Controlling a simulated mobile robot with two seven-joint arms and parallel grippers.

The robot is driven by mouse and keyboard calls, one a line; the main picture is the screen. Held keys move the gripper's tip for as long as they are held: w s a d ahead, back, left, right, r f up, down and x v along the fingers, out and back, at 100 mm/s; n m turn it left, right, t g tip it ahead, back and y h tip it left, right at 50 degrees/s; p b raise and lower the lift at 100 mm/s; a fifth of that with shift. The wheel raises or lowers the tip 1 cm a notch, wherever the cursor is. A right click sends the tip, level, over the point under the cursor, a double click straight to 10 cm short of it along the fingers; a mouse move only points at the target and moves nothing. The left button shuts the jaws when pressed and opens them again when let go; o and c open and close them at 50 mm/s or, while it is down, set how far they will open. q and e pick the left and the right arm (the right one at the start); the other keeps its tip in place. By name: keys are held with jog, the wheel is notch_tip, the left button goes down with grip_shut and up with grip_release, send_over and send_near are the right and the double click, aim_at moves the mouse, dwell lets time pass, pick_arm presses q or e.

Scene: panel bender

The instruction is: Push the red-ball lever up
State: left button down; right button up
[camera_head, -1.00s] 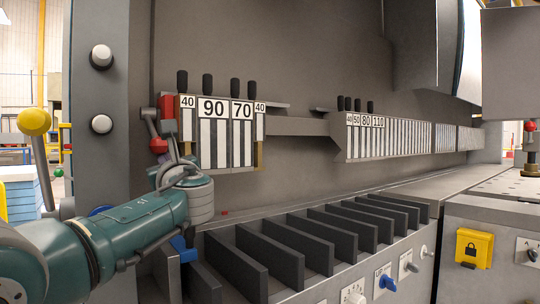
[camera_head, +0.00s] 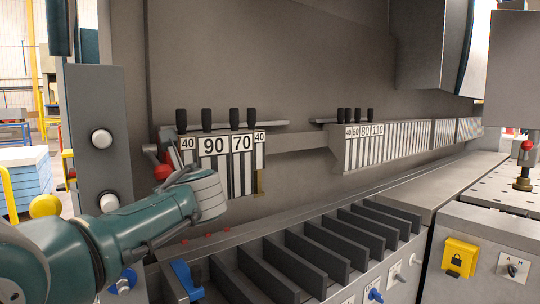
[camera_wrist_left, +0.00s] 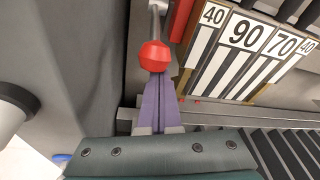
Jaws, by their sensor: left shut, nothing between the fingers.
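The red ball (camera_head: 162,172) of the lever is at the left end of the numbered tool panel, below the left 40 label in the head view. In the left wrist view the red ball (camera_wrist_left: 154,56) sits at the fingertips on a grey rod (camera_wrist_left: 155,20) running to the top edge. My left gripper (camera_wrist_left: 157,78) is shut with nothing between its purple fingers. Its tips are right against or just behind the ball; contact cannot be told. In the head view my left wrist hides the fingers. My right gripper is not in view.
The tool panel (camera_head: 213,147) with black handles is right beside the lever. A grey post with white buttons (camera_head: 101,138) stands to the left. Dark dividers (camera_head: 290,262) fill the rack below.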

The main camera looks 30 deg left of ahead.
pick_arm(q)
jog(key=r+h+p, duration=0.1)
jog(key=r+p, duration=0.2)
jog(key=p, duration=0.2)
jog(key=r+g+h+p, duration=0.1)
jog(key=r+h+p, duration=0.1)
jog(key=r+p, duration=0.2)
jog(key=r+g+h+p, duration=0.1)
jog(key=r+p, duration=0.3)
jog(key=p, duration=0.3)
jog(key=shift+w+a+r, duration=0.1)
jog(key=shift+w+a, duration=0.05)
jog(key=shift+a, duration=0.1)
jog(key=shift+w+a+r+p, duration=0.1)
jog(key=shift+a+r+p, duration=0.1)
jog(key=shift+r+p, duration=0.15)
jog(key=shift+a+r, duration=0.1)
jog(key=shift+r, duration=0.15)
jog(key=shift+f, duration=0.1)
